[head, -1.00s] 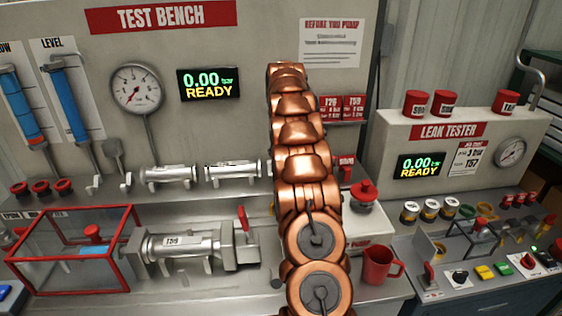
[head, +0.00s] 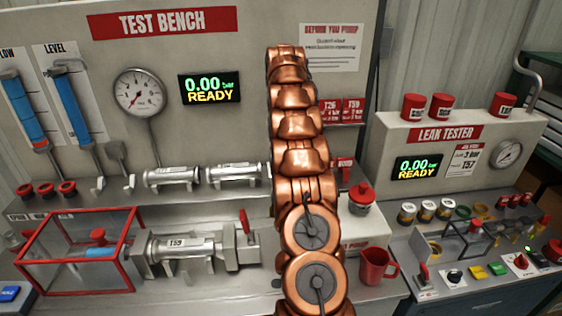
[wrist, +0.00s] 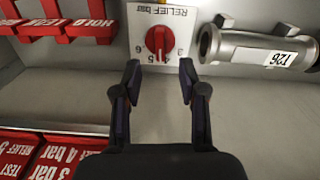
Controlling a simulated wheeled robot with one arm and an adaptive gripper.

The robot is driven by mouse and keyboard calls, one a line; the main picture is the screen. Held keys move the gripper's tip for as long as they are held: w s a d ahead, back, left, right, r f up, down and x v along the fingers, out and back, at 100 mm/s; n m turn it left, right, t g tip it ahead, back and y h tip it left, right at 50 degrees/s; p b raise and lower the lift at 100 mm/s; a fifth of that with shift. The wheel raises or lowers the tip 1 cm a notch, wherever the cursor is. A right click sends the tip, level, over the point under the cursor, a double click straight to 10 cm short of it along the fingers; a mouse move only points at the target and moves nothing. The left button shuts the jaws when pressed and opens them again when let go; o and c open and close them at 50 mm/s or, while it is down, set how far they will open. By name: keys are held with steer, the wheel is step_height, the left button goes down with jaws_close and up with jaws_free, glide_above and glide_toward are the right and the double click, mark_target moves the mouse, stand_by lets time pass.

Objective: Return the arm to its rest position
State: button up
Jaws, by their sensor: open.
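My copper-coloured arm stands upright in the middle of the head view, in front of the test bench (head: 340,295). My gripper is hidden behind the arm there. In the wrist view my gripper (wrist: 160,80) is open, its two dark fingers apart with nothing between them. Past the fingertips is a red relief knob (wrist: 159,40) on a white panel. A silver cylinder marked T26 (wrist: 240,47) lies to its right in that view.
A clamped cylinder marked T59 (head: 175,245) sits beside a red-framed guard box (head: 130,270). A red mug (head: 374,268) and a red-lidded pot (head: 361,198) stand close to the right of my arm. The leak tester (head: 390,130) stands further right.

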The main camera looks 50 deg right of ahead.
steer(key=shift+r, duration=0.25)
stand_by(0.4)
steer(key=s+a+r+n, duration=0.1)
steer(key=s+a+r, duration=0.15)
steer(key=a, duration=0.65)
steer(key=s+a+r+n, duration=0.1)
steer(key=s+a+r, duration=0.15)
steer(key=a, duration=0.75)
steer(key=s+a+r+n, duration=0.1)
steer(key=s+a, duration=0.2)
steer(key=a, duration=0.6)
steer(key=s+a+f+n, duration=0.1)
steer(key=s+a+f, duration=0.1)
steer(key=s+a, duration=0.3)
steer(key=s+a+f+n+g, duration=0.1)
steer(key=s+a+f, duration=0.2)
steer(key=s, duration=0.9)
steer(key=s+a+f+n, duration=0.1)
steer(key=s+a+f, duration=0.2)
steer(key=s+a, duration=0.6)
steer(key=shift+s+n+g, duration=0.3)
steer(key=shift+n+g, duration=0.1)
steer(key=shift+f, duration=0.1)
